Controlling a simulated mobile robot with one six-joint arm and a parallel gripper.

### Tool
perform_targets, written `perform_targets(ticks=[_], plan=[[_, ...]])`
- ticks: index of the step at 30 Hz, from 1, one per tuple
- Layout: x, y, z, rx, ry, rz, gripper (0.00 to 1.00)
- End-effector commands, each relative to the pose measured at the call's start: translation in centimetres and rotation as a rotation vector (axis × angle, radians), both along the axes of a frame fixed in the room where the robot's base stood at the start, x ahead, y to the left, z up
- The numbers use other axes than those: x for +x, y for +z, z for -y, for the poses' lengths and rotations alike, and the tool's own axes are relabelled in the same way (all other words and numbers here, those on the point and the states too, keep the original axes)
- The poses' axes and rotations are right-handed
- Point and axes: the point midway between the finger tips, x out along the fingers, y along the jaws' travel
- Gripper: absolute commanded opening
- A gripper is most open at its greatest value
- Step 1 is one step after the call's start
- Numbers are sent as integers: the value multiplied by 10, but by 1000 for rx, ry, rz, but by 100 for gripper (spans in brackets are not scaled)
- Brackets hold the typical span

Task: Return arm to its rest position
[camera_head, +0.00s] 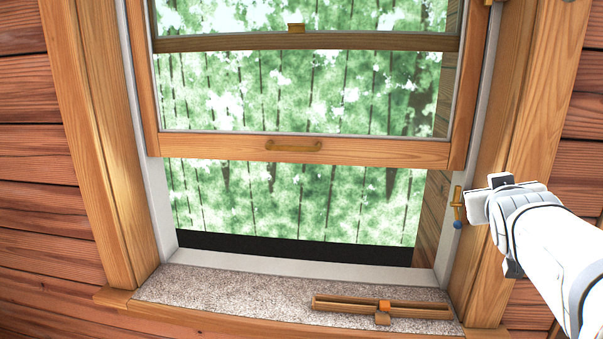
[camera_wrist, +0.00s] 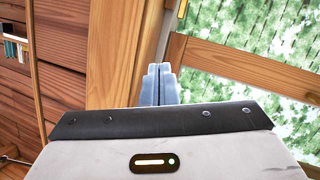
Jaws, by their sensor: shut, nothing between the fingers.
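My arm comes in from the right edge in the head view, and my gripper (camera_head: 472,207) is at the right window jamb. It is close to a small brass latch (camera_head: 457,203) with a blue end; I cannot tell whether they touch. In the wrist view my gripper (camera_wrist: 159,72) shows its two grey fingers together with nothing between them, in front of the wooden window frame. The window sash (camera_head: 350,150) is raised, leaving an opening below it.
A wooden sill (camera_head: 215,318) with a speckled top runs below the opening. A wooden slider piece with an orange part (camera_head: 384,306) lies on it at right. A brass handle (camera_head: 293,146) is on the sash's lower rail. Plank walls flank the window.

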Motion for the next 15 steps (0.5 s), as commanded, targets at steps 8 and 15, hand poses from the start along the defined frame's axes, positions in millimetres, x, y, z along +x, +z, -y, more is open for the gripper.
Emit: perform_targets(ticks=[8, 15], plan=[[-16, -31, -54, 166, 58, -239, 0], [-76, -70, -133, 354, 123, -629, 0]])
